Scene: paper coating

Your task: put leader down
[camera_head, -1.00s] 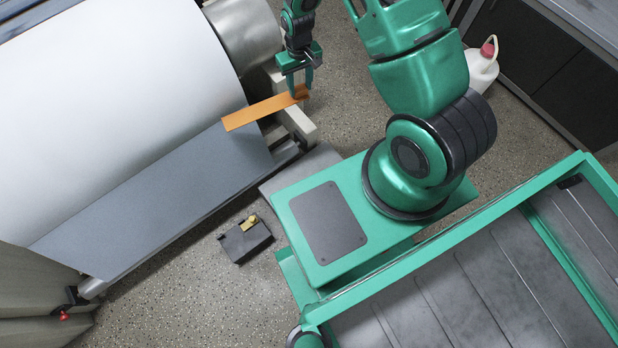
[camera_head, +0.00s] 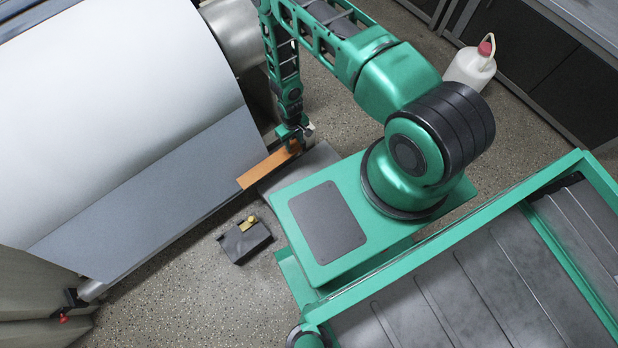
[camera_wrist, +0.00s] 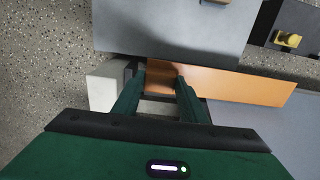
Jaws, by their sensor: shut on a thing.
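The leader, a flat orange strip (camera_head: 262,170), extends down-left from my gripper (camera_head: 293,145) in the head view. My gripper is shut on its upper right end. In the wrist view the orange strip (camera_wrist: 240,85) runs right from between the fingertips (camera_wrist: 163,77). The strip is beside the lower right end of the roll's grey-blue sheet (camera_head: 150,200) and above or at the edge of a grey plate (camera_wrist: 170,30). I cannot tell whether it touches the plate.
A large white paper roll (camera_head: 110,90) fills the left. A small dark block with a yellow part (camera_head: 245,240) is on the speckled floor. A white jug with a red cap (camera_head: 469,68) stands at upper right. A green-framed tray (camera_head: 450,285) is at lower right.

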